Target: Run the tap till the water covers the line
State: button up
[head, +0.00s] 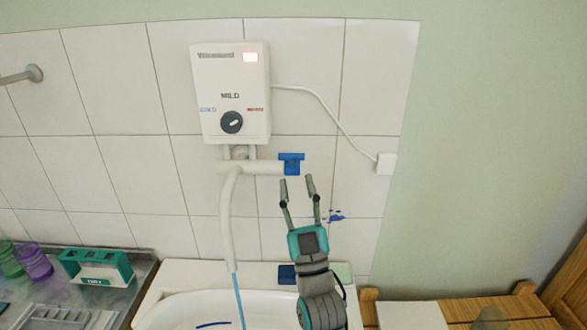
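A white water heater (231,98) hangs on the tiled wall with its dial and a lit red panel. Below it, a white pipe carries a blue tap handle (291,163) at its right end. A white hose (228,220) hangs from the pipe, and a thin blue stream of water (239,300) falls from its end into the white basin (166,290). A short dark-blue line (214,324) shows inside the basin; the water level there cannot be made out. My gripper (297,181) is open and empty, its fingertips just below the blue handle, apparently not touching it.
A blue block (287,274) and a pale green block (340,272) sit on the basin's back rim. A teal holder (97,266) and purple and green cups stand at left. Wooden furniture (500,310) is at lower right. A cable runs to a wall box (386,163).

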jog(key=v, duration=0.6)
dwell(0.4)
